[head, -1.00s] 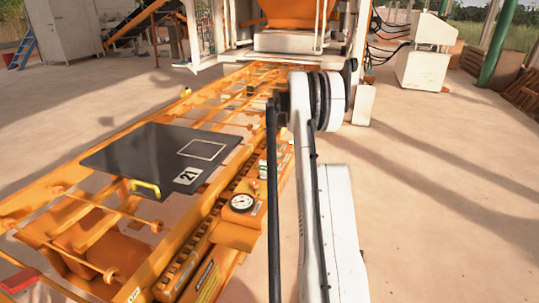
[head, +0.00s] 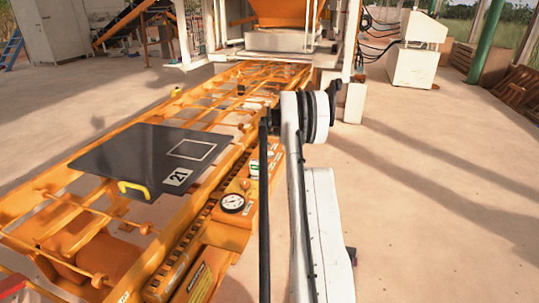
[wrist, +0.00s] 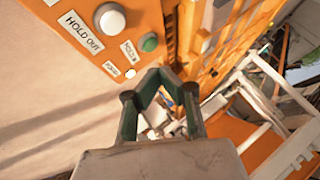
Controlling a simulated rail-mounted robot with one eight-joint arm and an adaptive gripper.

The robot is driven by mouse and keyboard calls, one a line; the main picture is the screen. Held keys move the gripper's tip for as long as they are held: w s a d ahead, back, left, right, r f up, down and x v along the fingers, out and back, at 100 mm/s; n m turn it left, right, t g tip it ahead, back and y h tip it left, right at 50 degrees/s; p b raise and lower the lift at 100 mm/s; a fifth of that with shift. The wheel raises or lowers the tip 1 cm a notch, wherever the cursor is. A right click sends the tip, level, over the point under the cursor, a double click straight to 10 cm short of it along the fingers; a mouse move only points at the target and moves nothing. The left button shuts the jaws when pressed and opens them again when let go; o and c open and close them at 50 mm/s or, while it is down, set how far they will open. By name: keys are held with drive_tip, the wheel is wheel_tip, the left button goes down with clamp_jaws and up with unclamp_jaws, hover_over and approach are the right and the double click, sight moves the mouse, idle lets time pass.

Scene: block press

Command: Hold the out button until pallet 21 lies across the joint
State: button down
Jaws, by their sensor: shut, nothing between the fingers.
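Pallet 21 (head: 150,158) is a dark flat board with a yellow handle and a white "21" label. In the head view it lies flat on the orange roller frame (head: 262,88). I cannot make out the joint. In the wrist view the out button (wrist: 110,19) is a round pale button beside the "HOLD OUT" label (wrist: 82,31) on an orange panel. My gripper (wrist: 160,73) is shut and empty, its tips below and right of the out button, apart from it in the picture. The arm hides the gripper in the head view.
A green button (wrist: 149,42) and a small white button (wrist: 130,73) sit on the same panel, closer to my fingertips. A pressure gauge (head: 232,203) stands on the frame's near side. The press (head: 283,40) stands at the far end.

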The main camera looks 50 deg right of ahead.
sight(270, 153)
drive_tip(key=shift+f+b, duration=1.7)
drive_tip(key=shift+f, duration=2.45)
drive_tip(key=shift+f+b, duration=0.35)
drive_tip(key=shift+f, duration=0.05)
